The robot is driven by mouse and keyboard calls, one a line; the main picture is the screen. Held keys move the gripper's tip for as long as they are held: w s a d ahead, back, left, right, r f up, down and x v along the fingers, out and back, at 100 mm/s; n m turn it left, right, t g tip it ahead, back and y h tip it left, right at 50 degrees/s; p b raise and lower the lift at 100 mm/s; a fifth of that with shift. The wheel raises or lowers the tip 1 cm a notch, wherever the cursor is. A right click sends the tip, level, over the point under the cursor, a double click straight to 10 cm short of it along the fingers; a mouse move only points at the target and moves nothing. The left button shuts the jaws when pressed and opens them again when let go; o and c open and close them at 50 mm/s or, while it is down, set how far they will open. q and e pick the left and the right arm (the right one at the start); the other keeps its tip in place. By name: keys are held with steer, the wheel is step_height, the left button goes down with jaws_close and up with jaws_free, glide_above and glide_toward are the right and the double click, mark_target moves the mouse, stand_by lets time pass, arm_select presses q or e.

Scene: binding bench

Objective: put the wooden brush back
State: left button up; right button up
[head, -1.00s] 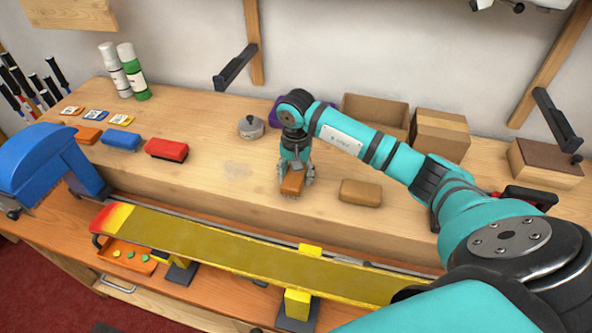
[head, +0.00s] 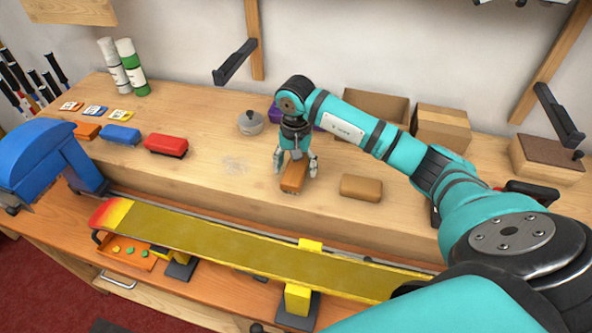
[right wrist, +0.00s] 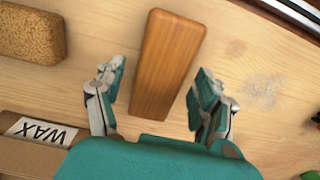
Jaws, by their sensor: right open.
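The wooden brush (head: 293,180) is a brown block lying on the raised wooden bench top, near its front edge. It also shows in the right wrist view (right wrist: 168,60), lengthwise between the fingers. My right gripper (head: 295,165) is open just above the brush, with one finger to each side. The right wrist view shows a gap between each fingertip and the brush, with nothing held. The brush's underside is hidden. My left gripper is not in view.
A tan cork-like block (head: 361,187) lies right of the brush. Cardboard boxes (head: 440,128) and a small grey pot (head: 250,122) stand behind. Red (head: 166,145) and blue (head: 120,135) brushes lie left. A yellow ski (head: 240,251) is mounted in front.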

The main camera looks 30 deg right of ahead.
mark_target(296, 169)
step_height(296, 169, up, 10)
steer(key=b, duration=0.2)
steer(key=shift+s+r+b, duration=0.15)
steer(key=shift+b, duration=0.2)
steer(key=shift+a, duration=0.1)
